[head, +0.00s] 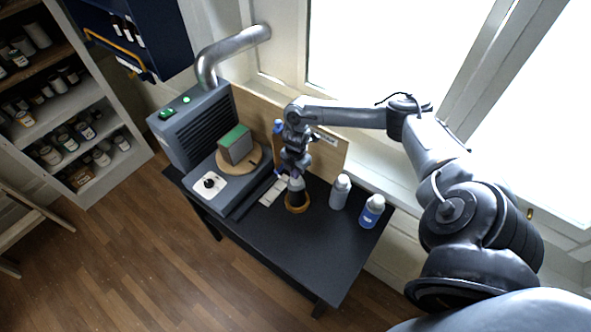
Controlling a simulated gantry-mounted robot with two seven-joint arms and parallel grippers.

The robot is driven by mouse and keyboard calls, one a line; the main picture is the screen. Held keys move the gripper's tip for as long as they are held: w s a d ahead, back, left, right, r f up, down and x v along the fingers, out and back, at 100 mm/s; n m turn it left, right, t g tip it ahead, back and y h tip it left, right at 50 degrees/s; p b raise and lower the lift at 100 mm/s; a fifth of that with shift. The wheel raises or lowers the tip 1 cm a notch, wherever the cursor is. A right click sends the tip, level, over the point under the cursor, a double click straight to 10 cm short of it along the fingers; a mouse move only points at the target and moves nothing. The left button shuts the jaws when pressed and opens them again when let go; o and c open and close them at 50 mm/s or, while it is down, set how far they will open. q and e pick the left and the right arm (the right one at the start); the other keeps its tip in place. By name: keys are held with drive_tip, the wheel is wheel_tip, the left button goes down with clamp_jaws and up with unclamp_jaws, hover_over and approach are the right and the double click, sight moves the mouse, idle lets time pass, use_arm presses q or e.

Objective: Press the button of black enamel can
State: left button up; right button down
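A small dark can (297,198), which looks like the black enamel can, stands upright in a round wooden ring (297,208) on the black table. My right gripper (295,180) points down directly over the can's top. The gripper hides the top of the can, so its button does not show. I cannot tell whether the fingers touch the can or whether they are open or shut. My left gripper is not in view.
A grey can (339,193) and a blue-labelled white can (372,211) stand to the right on the black table (290,250). A grey machine (200,125), a green-topped box (235,145) and a black knob (209,183) are at left. The table front is clear.

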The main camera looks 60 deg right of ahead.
drive_tip(key=shift+s+a+f+p, duration=0.15)
drive_tip(key=shift+s+f+p, duration=0.05)
drive_tip(key=shift+s+p, duration=0.2)
drive_tip(key=r+p, duration=0.2)
drive_tip(key=r, duration=0.1)
drive_tip(key=r+p, duration=0.1)
drive_tip(key=shift+w+r, duration=0.15)
drive_tip(key=shift+w, duration=0.1)
wheel_tip(320, 180, up, 10)
drive_tip(key=b, duration=0.1)
drive_tip(key=shift+w, duration=0.15)
idle(0.6)
